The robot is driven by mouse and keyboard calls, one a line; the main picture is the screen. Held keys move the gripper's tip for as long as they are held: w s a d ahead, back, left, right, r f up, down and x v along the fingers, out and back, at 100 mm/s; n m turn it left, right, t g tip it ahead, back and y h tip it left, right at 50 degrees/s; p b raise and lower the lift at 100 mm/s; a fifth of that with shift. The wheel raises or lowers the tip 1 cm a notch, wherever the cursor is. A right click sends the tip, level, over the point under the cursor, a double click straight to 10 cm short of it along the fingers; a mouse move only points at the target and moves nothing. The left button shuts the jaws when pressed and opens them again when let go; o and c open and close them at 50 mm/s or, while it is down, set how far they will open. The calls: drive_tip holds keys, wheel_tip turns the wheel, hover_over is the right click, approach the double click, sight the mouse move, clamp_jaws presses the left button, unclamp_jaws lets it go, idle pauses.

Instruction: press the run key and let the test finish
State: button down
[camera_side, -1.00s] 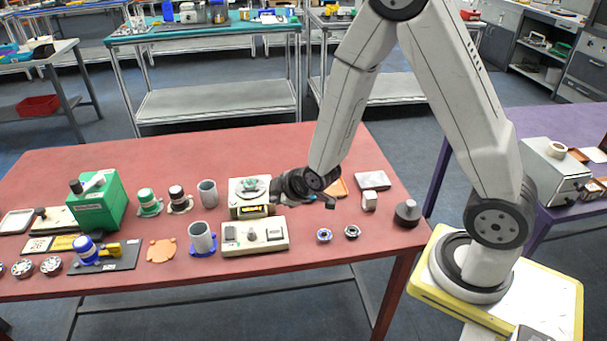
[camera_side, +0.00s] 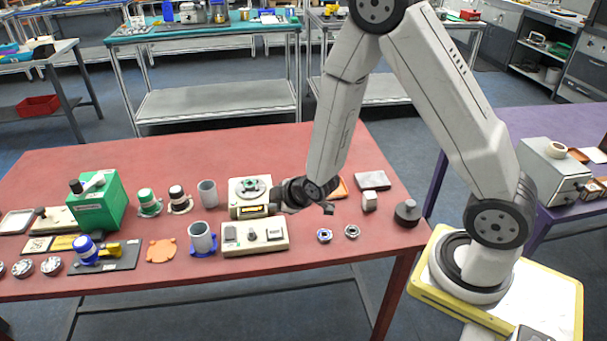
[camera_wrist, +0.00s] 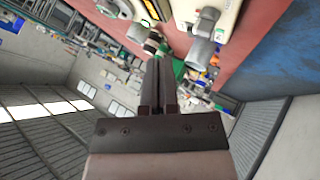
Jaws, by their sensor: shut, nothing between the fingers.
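A low cream control box (camera_side: 254,236) with several dark keys lies near the table's front edge; it also shows at the top of the wrist view (camera_wrist: 222,18). I cannot read which key is the run key. Behind it stands a cream unit (camera_side: 238,211) with a yellow-lit display and a round plate holding a green-topped part (camera_side: 252,185). My gripper (camera_side: 279,202) is beside the unit's right side, above and behind the box's right end. It looks apart from the keys. In the wrist view its fingers (camera_wrist: 158,62) are together and empty.
Two small rings (camera_side: 324,235) lie to the right. The table's back is clear.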

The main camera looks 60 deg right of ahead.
sight(277, 233)
drive_tip(key=shift+f, duration=3.4)
